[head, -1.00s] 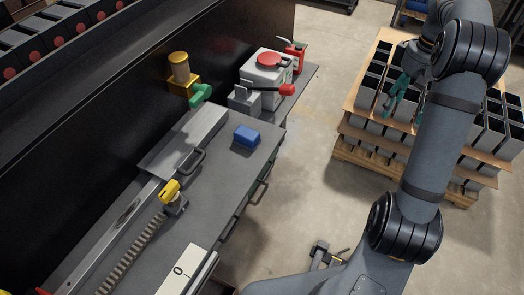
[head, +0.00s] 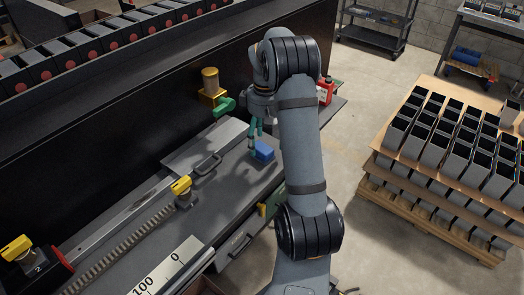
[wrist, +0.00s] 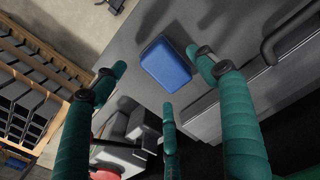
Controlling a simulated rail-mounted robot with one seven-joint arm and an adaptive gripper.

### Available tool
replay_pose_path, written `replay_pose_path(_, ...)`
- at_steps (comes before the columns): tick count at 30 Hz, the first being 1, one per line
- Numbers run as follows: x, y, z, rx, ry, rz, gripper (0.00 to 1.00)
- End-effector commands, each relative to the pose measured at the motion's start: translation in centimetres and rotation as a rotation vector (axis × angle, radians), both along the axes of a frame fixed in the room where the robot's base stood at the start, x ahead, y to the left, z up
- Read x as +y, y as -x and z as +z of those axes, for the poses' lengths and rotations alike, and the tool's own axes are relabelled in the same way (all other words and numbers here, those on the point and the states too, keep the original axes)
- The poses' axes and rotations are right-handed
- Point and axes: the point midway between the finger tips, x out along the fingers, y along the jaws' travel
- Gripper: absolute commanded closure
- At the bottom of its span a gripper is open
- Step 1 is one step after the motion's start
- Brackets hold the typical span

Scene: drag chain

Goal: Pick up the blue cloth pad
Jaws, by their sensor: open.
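The blue cloth pad (head: 263,150) is a small rounded block lying on the grey workbench (head: 225,200), near its right edge. In the wrist view the pad (wrist: 165,65) lies flat on the bench top, nothing touching it that I can see. My gripper (head: 256,135) has green fingers and hangs over the bench right beside the pad in the head view, partly hidden by my arm. In the wrist view my gripper (wrist: 160,85) is open and empty, its fingers spread around the pad's sides, with the pad beyond their tips.
A grey handle (head: 208,164) and a green-handled yellow device (head: 212,92) stand left of the pad. A red container (head: 325,90) stands behind my arm. A pallet of grey bins (head: 440,150) is at right. Bare bench lies in front of the pad.

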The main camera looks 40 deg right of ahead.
Motion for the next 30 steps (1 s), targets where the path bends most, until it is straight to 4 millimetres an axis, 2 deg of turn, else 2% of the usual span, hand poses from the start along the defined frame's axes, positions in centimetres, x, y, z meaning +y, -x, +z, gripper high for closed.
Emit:
replay_pose_path(4, 0.1, 0.0, -1.5, 0.001, -0.001, 0.001, 0.28)
replay_pose_path(12, 0.1, -0.1, -1.8, -0.001, 0.000, 0.001, 0.29)
replay_pose_path(30, 0.1, -0.1, -1.7, -0.001, 0.000, 0.001, 0.64)
